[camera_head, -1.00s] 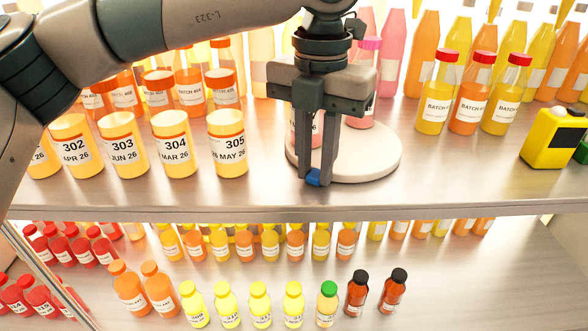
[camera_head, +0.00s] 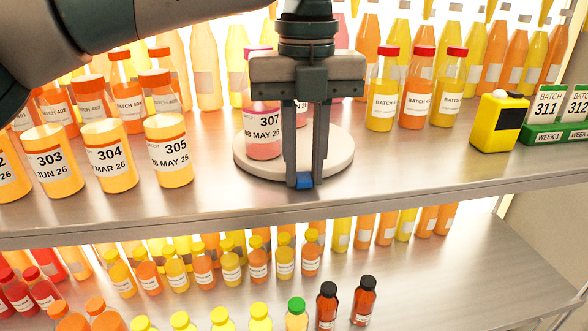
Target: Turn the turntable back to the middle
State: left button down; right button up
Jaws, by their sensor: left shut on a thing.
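The turntable (camera_head: 342,160) is a round, pale disc near the front edge of the upper shelf. A blue tab (camera_head: 305,181) sits at its front rim, slightly right of the disc's middle. My left gripper (camera_head: 304,175) points down in front of the disc, with its fingertips shut on the blue tab. A pink bottle labelled 307 (camera_head: 262,122) stands on the disc just left of the fingers. Another bottle on the disc is mostly hidden behind the gripper. My right gripper is not in view.
Orange jars such as 305 (camera_head: 168,150) stand left of the turntable. Red-capped bottles (camera_head: 383,90), a yellow device (camera_head: 497,124) and a green card holder (camera_head: 545,133) stand right. Bare shelf lies between turntable and device. Tall bottles line the back. A lower shelf holds several small bottles.

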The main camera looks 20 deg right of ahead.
pick_arm(q)
jog(key=shift+d+n, duration=0.25)
jog(key=shift+n, duration=0.05)
jog(key=shift+r, duration=0.1)
jog(key=c, duration=1.6)
grip_release()
notch_tip(320, 180, up, 12)
jog(key=shift+f+b, duration=0.1)
jog(key=shift+b, duration=0.35)
